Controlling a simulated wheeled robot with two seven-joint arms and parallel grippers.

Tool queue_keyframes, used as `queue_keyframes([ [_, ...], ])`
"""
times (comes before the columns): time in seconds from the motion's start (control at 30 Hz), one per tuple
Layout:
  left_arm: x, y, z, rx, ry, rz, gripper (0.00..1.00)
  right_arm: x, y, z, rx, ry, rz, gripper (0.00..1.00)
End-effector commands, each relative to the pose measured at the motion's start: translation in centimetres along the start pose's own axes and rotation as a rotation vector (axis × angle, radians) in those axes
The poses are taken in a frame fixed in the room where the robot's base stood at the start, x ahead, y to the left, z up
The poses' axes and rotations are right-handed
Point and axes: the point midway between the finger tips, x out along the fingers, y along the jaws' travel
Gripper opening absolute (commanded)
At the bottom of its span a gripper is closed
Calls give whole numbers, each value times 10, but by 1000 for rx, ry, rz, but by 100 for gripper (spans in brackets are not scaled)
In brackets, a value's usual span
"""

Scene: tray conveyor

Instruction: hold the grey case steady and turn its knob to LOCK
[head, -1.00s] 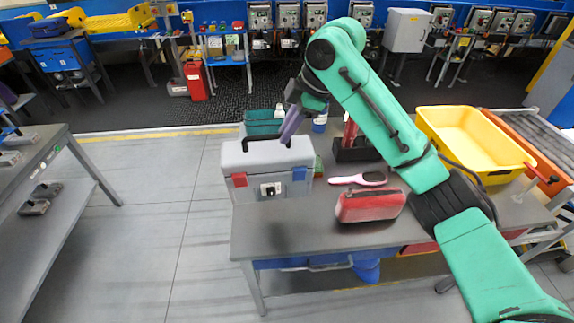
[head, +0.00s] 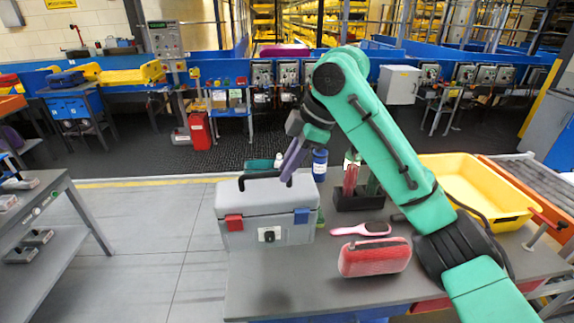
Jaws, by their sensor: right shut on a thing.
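The grey case (head: 262,205) stands upright on the left part of the table, with a red latch (head: 234,222) and a blue latch (head: 301,216) on its front. Its knob (head: 269,235) is a small dark part on a white plate between the latches, too small for me to read its setting. My right gripper (head: 287,176) reaches in from the right above the case and is shut on the right end of its black carrying handle (head: 256,177). The fingers partly hide that end of the handle. My left gripper is not in view.
A red pouch (head: 375,258) and a pink brush (head: 361,229) lie right of the case. A dark holder (head: 358,199) and a blue bottle (head: 320,165) stand behind. A yellow bin (head: 470,185) is at the right. The table front before the case is clear.

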Motion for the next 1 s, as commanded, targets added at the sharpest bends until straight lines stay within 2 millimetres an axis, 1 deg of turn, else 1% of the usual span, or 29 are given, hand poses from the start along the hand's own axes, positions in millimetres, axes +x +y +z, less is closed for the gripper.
queue_keyframes([
  [0.17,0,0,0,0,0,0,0,-2,0,-1,0,3,4,0],
  [0.27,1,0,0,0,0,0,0,0,0,0,0,3,4,0],
  [0.5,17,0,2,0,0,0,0,25,-5,11,0,2,4,0],
  [1.0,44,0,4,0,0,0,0,76,-16,31,0,2,4,0],
])
